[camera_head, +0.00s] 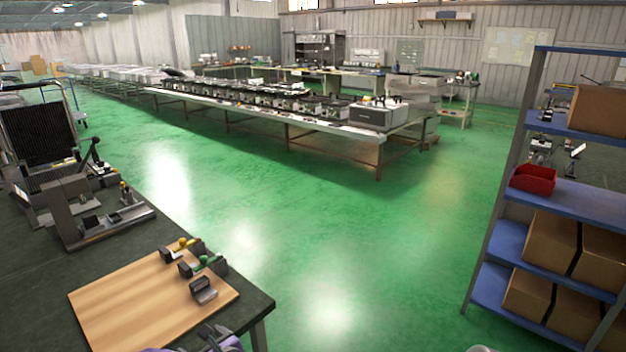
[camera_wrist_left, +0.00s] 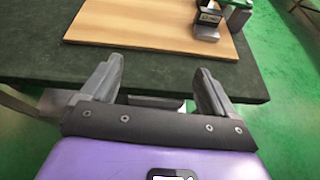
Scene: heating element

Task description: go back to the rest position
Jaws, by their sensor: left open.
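My left gripper (camera_wrist_left: 160,72) is open and empty. Its two grey fingers stand apart in the left wrist view, above the front edge of the dark table (camera_wrist_left: 40,62). In the head view, only part of this gripper (camera_head: 212,338) shows at the bottom edge, near the front corner of the wooden board (camera_head: 130,300). The board also lies beyond the fingers in the wrist view (camera_wrist_left: 150,25). A small dark block device (camera_head: 203,290) sits on the board, apart from the fingers. My right gripper is not in view.
Yellow-topped (camera_head: 182,248) and green-topped (camera_head: 205,264) clamp devices stand at the board's far edge. A grey fixture (camera_head: 85,215) stands on the table at left. A blue shelf (camera_head: 575,200) with a red bin (camera_head: 533,179) and cardboard boxes stands at right. Green floor between is clear.

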